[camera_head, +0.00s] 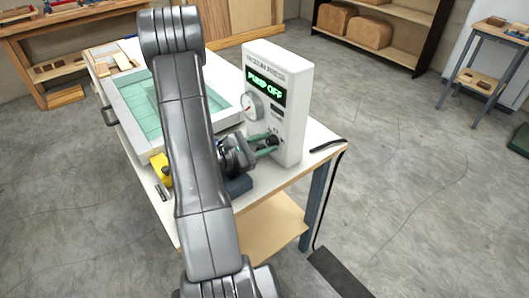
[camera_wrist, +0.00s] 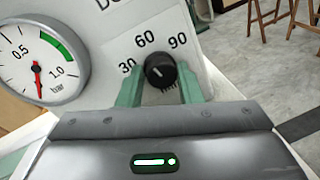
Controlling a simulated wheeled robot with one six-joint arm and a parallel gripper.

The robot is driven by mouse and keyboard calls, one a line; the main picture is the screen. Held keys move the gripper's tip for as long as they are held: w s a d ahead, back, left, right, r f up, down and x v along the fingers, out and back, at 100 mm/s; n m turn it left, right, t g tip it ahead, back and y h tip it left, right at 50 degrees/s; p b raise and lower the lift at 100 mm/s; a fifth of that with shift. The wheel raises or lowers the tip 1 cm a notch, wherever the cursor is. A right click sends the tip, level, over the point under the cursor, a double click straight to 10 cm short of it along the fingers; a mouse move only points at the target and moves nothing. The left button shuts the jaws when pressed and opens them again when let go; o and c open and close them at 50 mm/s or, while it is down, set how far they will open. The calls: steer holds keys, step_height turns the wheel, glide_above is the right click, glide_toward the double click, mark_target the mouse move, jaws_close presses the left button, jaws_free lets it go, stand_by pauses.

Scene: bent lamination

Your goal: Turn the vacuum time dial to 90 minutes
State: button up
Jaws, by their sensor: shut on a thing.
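The vacuum time dial (camera_wrist: 160,71) is a small black knob on the white panel, with 30, 60 and 90 printed around its upper side. My gripper (camera_wrist: 160,84) has its green fingers on either side of the knob and is shut on it. Which number the knob points to is hard to make out. In the head view my gripper (camera_head: 268,144) reaches the lower front of the white vacuum press box (camera_head: 292,110), and its fingers hide the dial there. The green display (camera_head: 266,86) reads PUMP OFF.
A pressure gauge (camera_wrist: 38,65) sits left of the dial, its red needle pointing down near the low end. A tray with a teal sheet (camera_head: 120,92) and a yellow object (camera_head: 160,168) lie on the white table (camera_head: 308,150). A black cable (camera_head: 330,190) hangs off its right edge.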

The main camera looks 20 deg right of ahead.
steer(key=m+b, duration=0.2)
steer(key=b, duration=0.2)
steer(key=shift+f+m, duration=0.2)
steer(key=shift+m, duration=0.2)
steer(key=shift+r+m+y+b, duration=0.15)
steer(key=shift+m+y+b, duration=0.25)
steer(key=shift+b, duration=0.65)
steer(key=shift+r, duration=0.1)
steer(key=o, duration=1)
steer(key=shift+c, duration=0.2)
steer(key=b+v, duration=0.1)
steer(key=v, duration=1.2)
steer(key=shift+s+a, duration=0.25)
steer(key=shift+a, duration=0.05)
